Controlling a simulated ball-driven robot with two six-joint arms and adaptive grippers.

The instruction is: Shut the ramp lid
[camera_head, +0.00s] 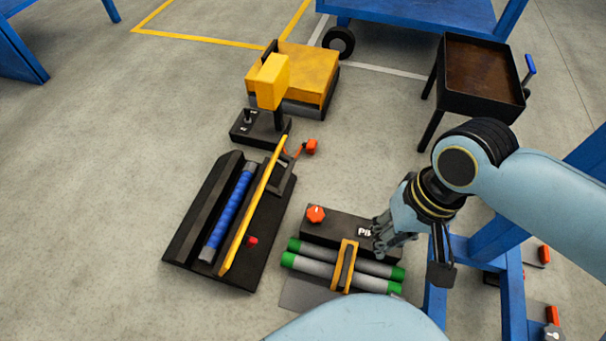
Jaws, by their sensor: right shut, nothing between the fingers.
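A black sloped case (180,247) lies on the floor left of centre, with a blue ribbed roller (230,210) lying in it. A long thin yellow panel (252,207), which looks like the ramp lid, stands up from the case and is seen nearly edge-on. The case's inside shows to its left, so the lid looks open. A small red knob (252,241) shows right of the panel. My right gripper (378,244) is shut and empty, beside the black box marked "PB", well right of the lid. My left gripper is out of view.
A yellow machine (300,75) stands behind. A black tray stand (480,75) is at right. The floor at left is clear.

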